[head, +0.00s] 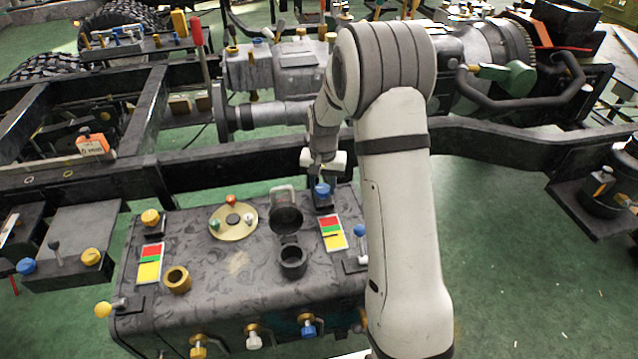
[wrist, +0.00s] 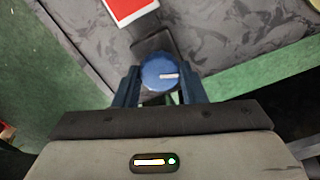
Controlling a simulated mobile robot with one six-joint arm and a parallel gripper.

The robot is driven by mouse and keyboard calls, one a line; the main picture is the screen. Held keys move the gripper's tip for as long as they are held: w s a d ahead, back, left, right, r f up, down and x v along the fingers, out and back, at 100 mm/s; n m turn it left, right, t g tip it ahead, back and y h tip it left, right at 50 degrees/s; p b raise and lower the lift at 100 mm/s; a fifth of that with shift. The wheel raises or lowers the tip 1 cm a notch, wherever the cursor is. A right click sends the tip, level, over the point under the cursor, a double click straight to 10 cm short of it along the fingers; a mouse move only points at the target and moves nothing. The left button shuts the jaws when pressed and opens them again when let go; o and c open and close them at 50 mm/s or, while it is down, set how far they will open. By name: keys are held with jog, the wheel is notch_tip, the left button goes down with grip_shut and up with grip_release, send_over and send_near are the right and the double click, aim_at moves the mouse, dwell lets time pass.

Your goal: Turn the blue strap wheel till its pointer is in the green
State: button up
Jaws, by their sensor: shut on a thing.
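The blue strap wheel (head: 322,190) is a small round knob on a dark bracket at the far right corner of the dark tank. In the wrist view the wheel (wrist: 158,73) sits between the two fingers of my gripper (wrist: 160,84), which is shut on it. A white pointer line on its face points to the right in that view. The colour card (head: 332,233) beside it has red, green and yellow bands. In the wrist view only the card's red part (wrist: 128,9) shows, at the top left; its green band is out of view.
The dark tank (head: 220,285) also carries a yellow wheel (head: 150,217), a second colour card (head: 149,263), a brass disc (head: 233,222), an open filler neck (head: 292,262) and a blue-topped lever (head: 359,232). A black frame rail (head: 230,167) runs close behind my gripper.

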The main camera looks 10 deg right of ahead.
aim_at(323, 188)
jog(key=shift+m+p, duration=0.3)
jog(key=shift+m, duration=1.3)
jog(key=o, duration=1)
jog(key=shift+r, duration=0.1)
notch_tip(323, 188, up, 8)
jog(key=shift+f+p, duration=0.15)
jog(key=shift+p, duration=0.5)
